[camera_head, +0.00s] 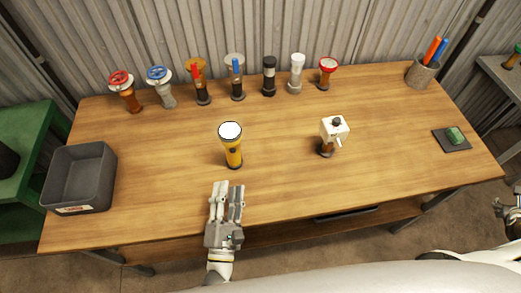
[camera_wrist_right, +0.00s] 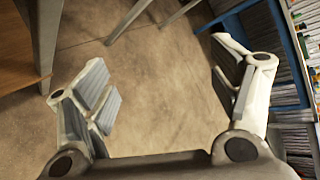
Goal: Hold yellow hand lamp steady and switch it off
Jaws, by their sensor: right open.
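The yellow hand lamp (camera_head: 233,153) stands upright on the table left of centre, with its white lens (camera_head: 230,130) facing up and a dark switch on its side. The lens looks bright white. My left gripper (camera_head: 228,187) is just in front of the lamp, near the table's front edge, apart from it. Its fingers are parted with nothing between them. My right gripper (camera_wrist_right: 155,85) is open and empty above the floor in the right wrist view. Part of it shows at the right edge of the head view.
Several valves and fittings stand along the back, including a red-wheeled one (camera_head: 124,90). A white box fitting (camera_head: 334,130) stands right of the lamp. A grey bin (camera_head: 80,180) is at the left, a pen cup (camera_head: 422,74) at the back right, a green block (camera_head: 455,136) on a dark pad.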

